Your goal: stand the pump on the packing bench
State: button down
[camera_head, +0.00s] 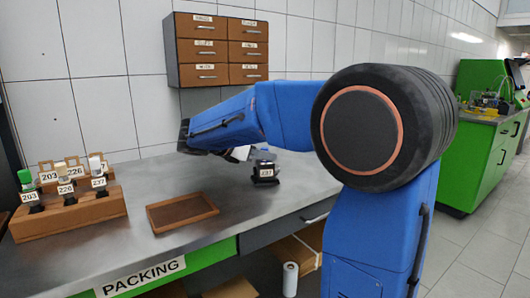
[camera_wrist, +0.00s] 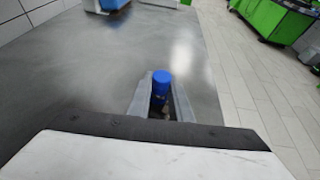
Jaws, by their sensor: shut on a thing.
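The pump (camera_head: 265,174) has a dark body with a white label that seems to read 237. It is upright at the packing bench (camera_head: 225,212), right of the brown tray, in the head view. In the wrist view its blue top (camera_wrist: 161,84) sits between the two grey fingers of my gripper (camera_wrist: 160,103), which is shut on it. In the head view my gripper (camera_head: 244,154) is mostly hidden by my blue arm. I cannot tell whether the pump's base touches the bench.
An empty brown tray (camera_head: 160,226) lies left of the pump. A wooden rack (camera_head: 85,220) with several labelled, capped items stands at the bench's left. A drawer cabinet (camera_head: 222,50) hangs on the wall. A green workstation (camera_head: 470,150) is at right. Bare bench surrounds the pump.

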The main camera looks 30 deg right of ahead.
jog(key=c, duration=1.6)
grip_release()
jog(key=shift+f, duration=0.1)
jog(key=v, duration=1.2)
jog(key=shift+r, duration=0.25)
